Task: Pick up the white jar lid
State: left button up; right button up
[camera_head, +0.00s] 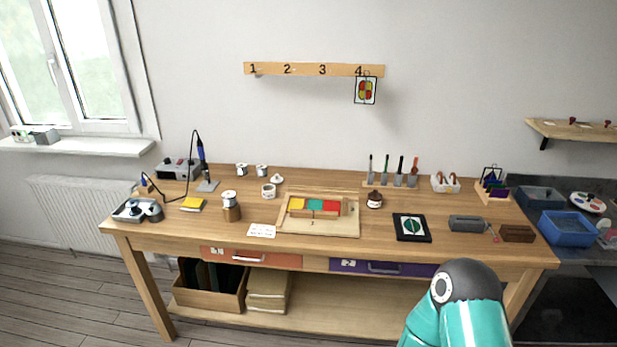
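A small white piece that looks like the white jar lid (277,179) lies on the wooden workbench (330,180), towards the back and left of the middle. A white jar (268,191) with a dark mark on its front stands just in front of it. The lid is apart from the jar and small in view. Neither of my grippers is in view. Only a teal link of one of my arms shows at the lower right, far from the lid.
Metal-topped spools (242,169) stand left of the lid. A soldering iron stand (207,185) is further left. A wooden tray with coloured pieces (320,228) lies in front, and a dark brown jar (374,199) stands to its right. Bare bench surrounds the lid's right side.

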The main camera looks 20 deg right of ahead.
aim_at(276, 179)
jog(key=z, duration=0.2)
jog(key=i, duration=0.85)
jog(key=u, duration=0.55)
